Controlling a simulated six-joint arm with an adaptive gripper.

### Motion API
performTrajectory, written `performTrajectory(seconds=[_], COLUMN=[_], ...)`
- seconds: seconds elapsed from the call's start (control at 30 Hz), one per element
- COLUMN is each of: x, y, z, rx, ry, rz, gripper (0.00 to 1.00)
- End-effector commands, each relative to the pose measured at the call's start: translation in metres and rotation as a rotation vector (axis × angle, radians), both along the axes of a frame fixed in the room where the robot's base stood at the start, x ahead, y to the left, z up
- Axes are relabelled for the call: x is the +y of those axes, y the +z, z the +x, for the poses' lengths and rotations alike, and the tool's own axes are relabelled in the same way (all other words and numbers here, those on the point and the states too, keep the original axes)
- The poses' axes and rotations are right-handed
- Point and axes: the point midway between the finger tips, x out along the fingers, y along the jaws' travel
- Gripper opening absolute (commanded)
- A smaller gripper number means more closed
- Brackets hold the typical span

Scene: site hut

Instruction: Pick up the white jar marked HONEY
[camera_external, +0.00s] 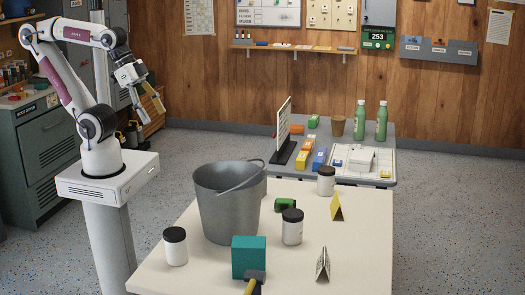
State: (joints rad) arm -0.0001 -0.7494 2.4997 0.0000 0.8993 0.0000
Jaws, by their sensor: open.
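Three white jars with black lids stand upright on the pale near table. One jar (175,250) is at the left, one jar (292,231) is right of the grey bucket, and one jar (326,184) is at the back. Their markings are too small to read, so I cannot tell which is HONEY. My gripper (152,107) is open and empty, raised in the air at the upper left, above and well apart from the jars.
The grey bucket (225,212) stands tall between the left and middle jars. The table's right front is clear.

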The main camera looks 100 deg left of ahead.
Motion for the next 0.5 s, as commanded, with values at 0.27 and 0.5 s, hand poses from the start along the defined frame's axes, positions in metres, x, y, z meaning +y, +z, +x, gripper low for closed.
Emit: performTrajectory(seconds=[0.27, 0.5], x=[0.002, 0.008], y=[0.005, 0.015], z=[0.021, 0.069], rx=[-0.019, -0.067], ry=[0.011, 0.034], rz=[-0.003, -0.008], gripper=[0.64, 0.64])
